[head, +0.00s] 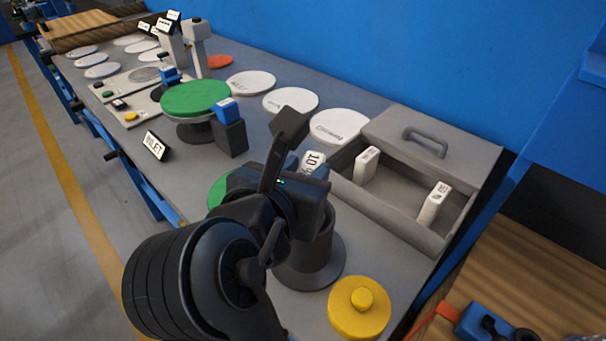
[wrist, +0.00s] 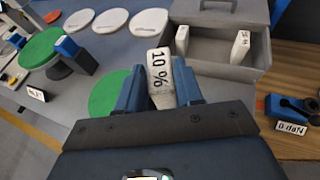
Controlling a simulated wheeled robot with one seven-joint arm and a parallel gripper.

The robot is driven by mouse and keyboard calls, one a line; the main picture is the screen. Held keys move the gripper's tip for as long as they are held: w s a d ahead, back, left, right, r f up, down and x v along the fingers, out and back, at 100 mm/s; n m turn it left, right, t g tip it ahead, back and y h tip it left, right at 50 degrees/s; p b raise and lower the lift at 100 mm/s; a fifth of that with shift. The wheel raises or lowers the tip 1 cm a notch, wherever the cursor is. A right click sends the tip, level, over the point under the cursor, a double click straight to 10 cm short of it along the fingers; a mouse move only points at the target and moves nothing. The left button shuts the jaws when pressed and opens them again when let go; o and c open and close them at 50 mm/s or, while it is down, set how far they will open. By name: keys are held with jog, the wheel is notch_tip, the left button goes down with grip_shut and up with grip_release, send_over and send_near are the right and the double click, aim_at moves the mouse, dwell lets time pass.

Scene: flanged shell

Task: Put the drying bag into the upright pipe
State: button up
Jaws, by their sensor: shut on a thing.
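My gripper (head: 302,150) is shut on a white drying bag marked "10 %" (head: 313,162). In the wrist view the bag (wrist: 159,72) stands between the two blue-grey fingers (wrist: 160,88). The upright pipe (head: 308,255) is a dark grey cylinder on a round flange, standing on the bench. My gripper and arm cover its mouth in the head view, so how the bag lines up with it cannot be told. The bag shows beyond the pipe's upper end in that view. I cannot make out the pipe in the wrist view.
An open grey box (head: 400,222) holds two more white packets (head: 366,165) (head: 434,203). A yellow knobbed lid (head: 359,307) lies right of the pipe. A green disc (wrist: 105,95) lies left of it. A larger green disc (head: 195,97), a blue-topped block (head: 231,128) and white discs stand farther back.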

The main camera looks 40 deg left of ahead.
jog(key=shift+f, duration=2.6)
jog(key=o, duration=1.2)
jog(key=shift+s, duration=0.1)
jog(key=v, duration=0.7)
jog(key=shift+s+r, duration=0.2)
jog(key=shift+s, duration=0.1)
jog(key=shift+d, duration=0.1)
